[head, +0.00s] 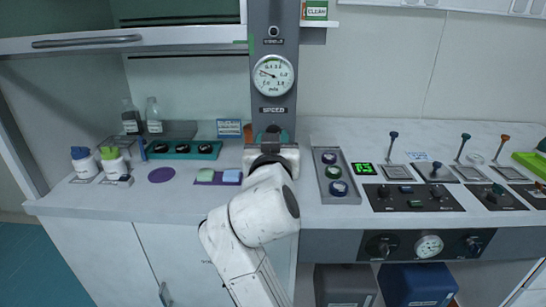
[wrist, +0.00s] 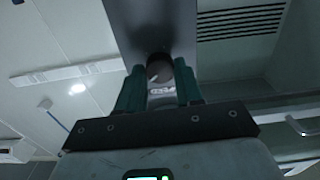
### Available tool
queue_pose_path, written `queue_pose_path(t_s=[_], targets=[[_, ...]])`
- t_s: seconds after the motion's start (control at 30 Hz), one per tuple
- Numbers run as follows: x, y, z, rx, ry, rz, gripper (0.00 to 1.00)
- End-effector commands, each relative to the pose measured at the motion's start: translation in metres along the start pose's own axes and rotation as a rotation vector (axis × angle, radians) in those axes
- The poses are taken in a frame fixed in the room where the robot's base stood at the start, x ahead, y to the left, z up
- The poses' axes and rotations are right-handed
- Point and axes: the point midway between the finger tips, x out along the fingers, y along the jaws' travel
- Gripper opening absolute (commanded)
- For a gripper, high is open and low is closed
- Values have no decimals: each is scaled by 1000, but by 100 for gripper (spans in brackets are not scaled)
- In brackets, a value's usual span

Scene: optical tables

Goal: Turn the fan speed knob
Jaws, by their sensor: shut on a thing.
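The fan speed knob (wrist: 159,68) is dark and round with a pale mark, and sits on the grey column (wrist: 140,22). In the wrist view my gripper (wrist: 160,80) has its two teal fingers on either side of the knob, shut on it. In the head view my gripper (head: 271,136) is at the column below the SPEED label (head: 273,110), and it and my arm hide the knob. Above the label a round white dial (head: 273,75) has a needle pointing to the upper left.
Left of my arm are bottles (head: 131,117), a teal block with black knobs (head: 184,149) and a purple-and-green tray (head: 217,177). Right are a grey button box (head: 335,176) and a black control panel (head: 412,197). The raised hood sash (head: 120,42) is at upper left.

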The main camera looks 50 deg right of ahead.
Motion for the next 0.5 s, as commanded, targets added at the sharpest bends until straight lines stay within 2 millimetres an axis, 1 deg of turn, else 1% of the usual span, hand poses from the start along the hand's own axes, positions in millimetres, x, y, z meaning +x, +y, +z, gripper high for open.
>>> queue_pose_path(t_s=[0.03, 0.5], targets=[[0, -1, 6, 47, 1, -3, 5], [0, -2, 5, 457, -1, -2, 5]])
